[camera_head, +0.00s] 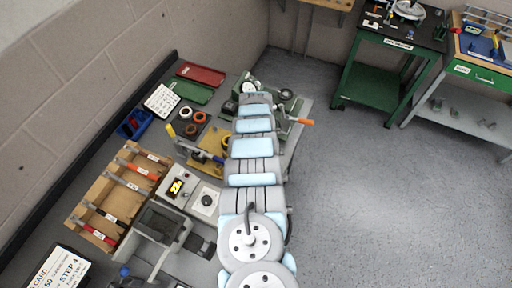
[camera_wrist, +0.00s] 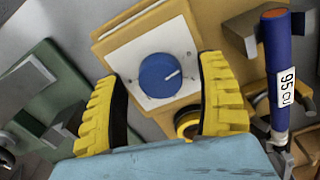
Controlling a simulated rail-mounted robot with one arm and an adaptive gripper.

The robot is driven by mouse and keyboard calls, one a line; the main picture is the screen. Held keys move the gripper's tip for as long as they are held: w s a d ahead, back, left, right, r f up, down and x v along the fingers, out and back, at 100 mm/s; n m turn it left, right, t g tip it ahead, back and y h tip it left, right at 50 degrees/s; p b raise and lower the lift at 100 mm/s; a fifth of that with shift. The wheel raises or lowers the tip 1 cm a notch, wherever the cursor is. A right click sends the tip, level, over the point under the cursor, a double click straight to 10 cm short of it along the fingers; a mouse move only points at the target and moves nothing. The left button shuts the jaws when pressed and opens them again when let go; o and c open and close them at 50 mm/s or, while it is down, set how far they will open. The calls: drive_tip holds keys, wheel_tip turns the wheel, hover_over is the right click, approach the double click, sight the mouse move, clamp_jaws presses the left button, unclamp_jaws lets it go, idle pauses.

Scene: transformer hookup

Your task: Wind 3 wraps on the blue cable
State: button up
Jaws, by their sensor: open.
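The blue cable (camera_wrist: 277,75) shows at the right of the wrist view as a thick blue cylinder with a white label reading 95. It lies to the right of my gripper (camera_wrist: 162,72), outside the jaws. My gripper's two yellow ribbed fingers are spread apart and hold nothing. Between them in view is a blue knob (camera_wrist: 158,74) on a white plate on a yellow box. A yellow ring like a tape roll (camera_wrist: 186,124) shows near the right finger, partly hidden by it. In the head view my arm hides the gripper.
In the head view a wooden rack (camera_head: 98,182) holds several labelled cables. Ring-shaped rolls (camera_head: 200,115), a green tray (camera_head: 192,91) and a red tray (camera_head: 200,74) lie on the bench. A green cart (camera_head: 382,75) stands at the back right. The floor right of my arm is clear.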

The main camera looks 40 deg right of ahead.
drive_tip(key=shift+w+f, duration=0.1)
idle(0.3)
drive_tip(key=c, duration=1.3)
drive_tip(key=shift+o, duration=0.2)
